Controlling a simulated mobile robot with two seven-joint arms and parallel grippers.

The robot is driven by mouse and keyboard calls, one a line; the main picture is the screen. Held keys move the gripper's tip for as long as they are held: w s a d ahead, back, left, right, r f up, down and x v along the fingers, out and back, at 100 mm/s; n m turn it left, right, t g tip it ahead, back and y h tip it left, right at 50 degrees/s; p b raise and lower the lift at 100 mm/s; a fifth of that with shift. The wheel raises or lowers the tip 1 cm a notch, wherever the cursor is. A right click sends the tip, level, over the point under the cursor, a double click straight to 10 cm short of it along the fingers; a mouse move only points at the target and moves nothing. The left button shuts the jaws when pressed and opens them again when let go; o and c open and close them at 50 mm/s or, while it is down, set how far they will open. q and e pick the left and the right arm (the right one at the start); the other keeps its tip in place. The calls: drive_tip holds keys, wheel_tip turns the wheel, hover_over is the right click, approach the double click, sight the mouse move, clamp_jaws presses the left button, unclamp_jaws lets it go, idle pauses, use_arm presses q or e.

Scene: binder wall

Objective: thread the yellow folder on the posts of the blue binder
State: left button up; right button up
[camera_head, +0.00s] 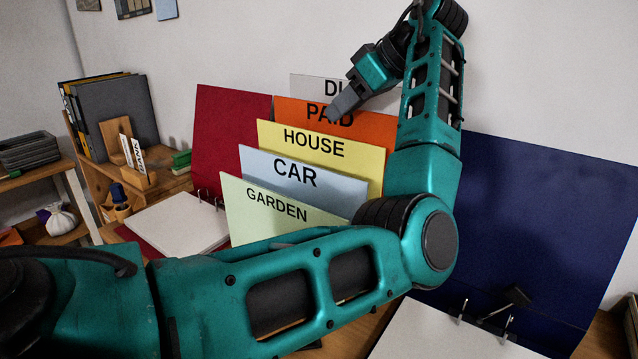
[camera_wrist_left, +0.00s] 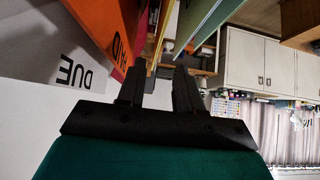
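The yellow folder (camera_head: 322,148), marked HOUSE, stands upright between the orange PAID folder (camera_head: 362,124) and the pale blue CAR folder (camera_head: 300,172). The blue binder (camera_head: 545,215) stands open at the right, with two metal posts above its white page stack (camera_head: 440,335). My left gripper (camera_head: 340,106) overlaps the top of the PAID folder in the head view. In the left wrist view its two fingers (camera_wrist_left: 158,82) are apart, and the edge of the yellow folder (camera_wrist_left: 160,38) appears between the tips, not visibly gripped. My right gripper is not in view.
The green GARDEN folder (camera_head: 270,210) is in front, the grey DUE folder (camera_head: 308,88) behind. An open red binder (camera_head: 228,150) stands left. A wooden shelf (camera_head: 168,182) is farther left. My left arm hides part of the table and blue binder.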

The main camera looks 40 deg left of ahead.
sight(313, 134)
use_arm(q)
drive_tip(key=x, duration=1)
drive_tip(key=shift+w+a, duration=0.1)
clamp_jaws()
drive_tip(key=shift+r, duration=0.1)
idle(1.1)
